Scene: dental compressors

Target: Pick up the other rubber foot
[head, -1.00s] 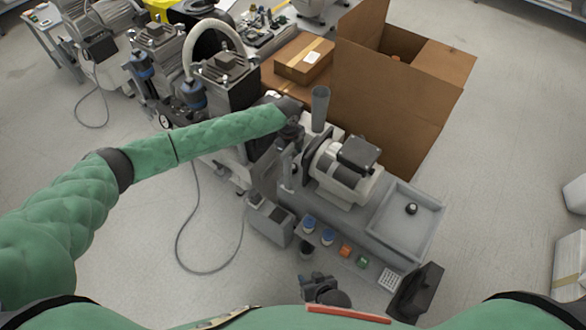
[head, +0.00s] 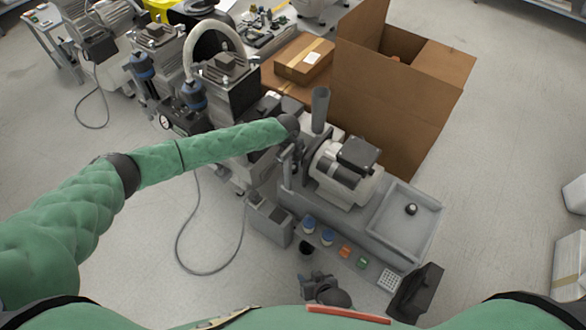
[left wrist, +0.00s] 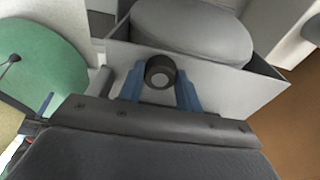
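In the left wrist view, a dark round rubber foot (left wrist: 160,72) with a grey centre sits between the blue fingertips of my left gripper (left wrist: 160,82), which appear to close on both its sides. In the head view, my left gripper (head: 289,172) points down at the left end of the grey compressor bench; its fingertips are too small to make out there. Another rubber foot (head: 411,209) stands in the grey tray (head: 434,211) at the right. My right gripper (head: 321,287) is low in the middle, away from both; its fingers are unclear.
A compressor motor (head: 345,172) stands between my left gripper and the tray. Blue, orange (head: 345,251) and green pieces and a small black round thing (head: 306,248) lie along the near edge. A large cardboard box (head: 395,105) is behind. A cable loops over open floor at left.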

